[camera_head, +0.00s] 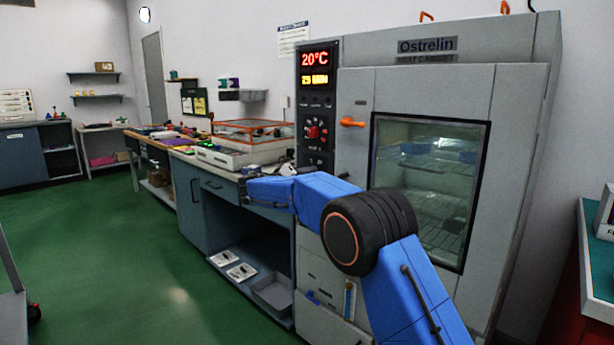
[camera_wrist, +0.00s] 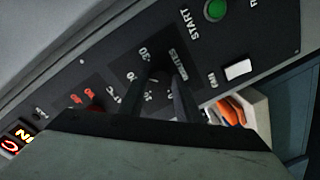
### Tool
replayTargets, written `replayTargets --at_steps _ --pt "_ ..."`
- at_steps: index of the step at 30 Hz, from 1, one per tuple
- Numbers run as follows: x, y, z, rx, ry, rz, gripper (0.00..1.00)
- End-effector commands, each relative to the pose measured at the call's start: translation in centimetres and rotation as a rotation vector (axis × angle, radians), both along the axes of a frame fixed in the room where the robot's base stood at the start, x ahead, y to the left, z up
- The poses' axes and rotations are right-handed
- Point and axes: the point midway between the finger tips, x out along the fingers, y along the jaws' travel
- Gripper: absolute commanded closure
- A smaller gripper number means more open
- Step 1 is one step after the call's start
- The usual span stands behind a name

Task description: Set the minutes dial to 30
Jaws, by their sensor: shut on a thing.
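The cabinet's dark control panel (camera_head: 317,147) stands left of the glass door. In the wrist view the panel (camera_wrist: 262,30) shows slanted, with a minutes scale (camera_wrist: 143,55) marked 30, 20 and 10. My gripper (camera_wrist: 168,85) reaches into this scale and is shut on the minutes dial. A red temperature knob (camera_head: 313,132) sits above on the panel. In the head view my gripper's fingers cannot be made out behind the blue arm.
A green START button (camera_wrist: 215,10) and a white FAN switch (camera_wrist: 238,70) are close to my fingers. The orange door handle (camera_head: 351,122) sticks out beside the panel. A cluttered workbench (camera_head: 216,181) lies left of the cabinet. The green floor (camera_head: 130,270) is clear.

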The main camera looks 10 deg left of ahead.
Motion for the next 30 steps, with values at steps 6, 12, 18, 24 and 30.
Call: replayTargets --at_steps 6,12,18,24,30 --pt "-0.05 0.05 -0.38 0.161 -0.121 -0.001 0.92" --pt "-0.01 0.08 -0.42 0.303 -0.234 -0.001 0.92" --pt "0.02 0.11 -0.49 0.422 -0.326 -0.002 0.92" --pt "0.05 0.14 -0.53 0.505 -0.391 -0.001 0.92" --pt "0.07 0.15 -0.54 0.55 -0.426 -0.001 0.92"
